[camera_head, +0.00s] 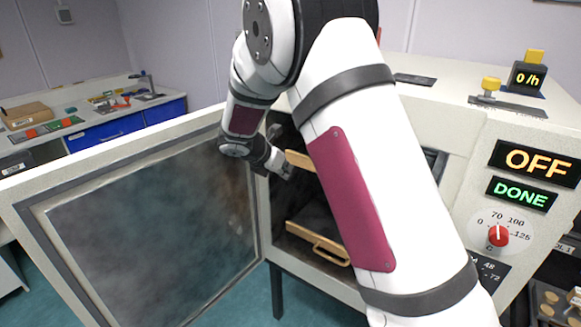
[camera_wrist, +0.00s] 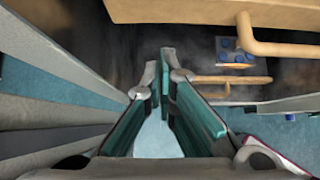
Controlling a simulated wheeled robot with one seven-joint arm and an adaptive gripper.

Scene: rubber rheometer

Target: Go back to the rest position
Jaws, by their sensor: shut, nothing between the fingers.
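My arm reaches across the head view to the open oven. My gripper (camera_head: 284,170) is at the oven's opening, beside the front of an upper wooden tray (camera_head: 299,159). In the wrist view my gripper (camera_wrist: 168,62) has its fingertips together, with nothing seen between them. The wooden tray edge (camera_wrist: 200,11) and its handle (camera_wrist: 262,47) lie above and right of the fingertips there. Whether my gripper touches the tray cannot be told. My forearm hides much of the oven's front and inside.
The oven door (camera_head: 150,225) stands wide open on the left, close to my arm. A lower tray with a handle (camera_head: 331,252) sits in the oven. The panel shows OFF (camera_head: 537,162) and DONE (camera_head: 520,193). A bench with blue drawers (camera_head: 105,131) stands behind.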

